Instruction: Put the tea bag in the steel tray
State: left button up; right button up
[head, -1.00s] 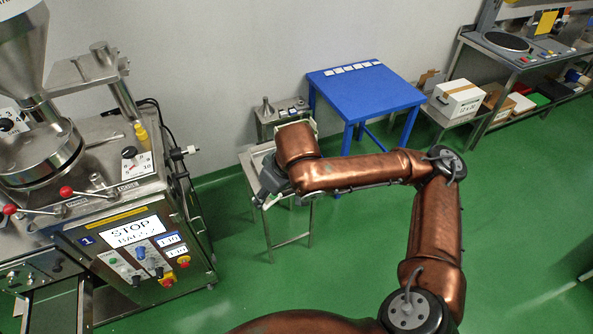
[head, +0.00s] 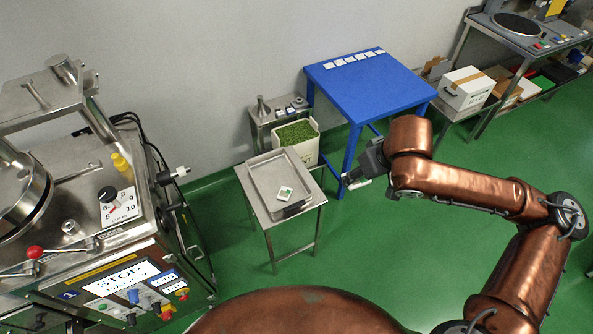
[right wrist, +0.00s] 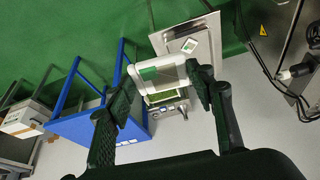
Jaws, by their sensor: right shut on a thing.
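The steel tray (head: 262,181) lies on a small steel table. A white-and-green tea bag (head: 285,193) lies flat inside it; in the right wrist view this bag (right wrist: 189,45) shows near the top. My right gripper (head: 352,180) is in the air to the right of the tray, apart from it. In the right wrist view my right gripper (right wrist: 160,80) is shut on a second tea bag (right wrist: 144,74), white-edged with a green part, held between its fingertips. In the head view only a small white part of that bag shows. My left gripper is out of view.
A tub of green leaves (head: 311,146) stands just behind the tray. The blue table (head: 370,90) has several white squares along its far edge. A packing machine (head: 130,240) stands at the left. Green floor is clear in front of the small table.

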aim_at(272, 170)
jog(key=u, duration=0.25)
jog(key=i, duration=1.15)
jog(key=u, duration=0.6)
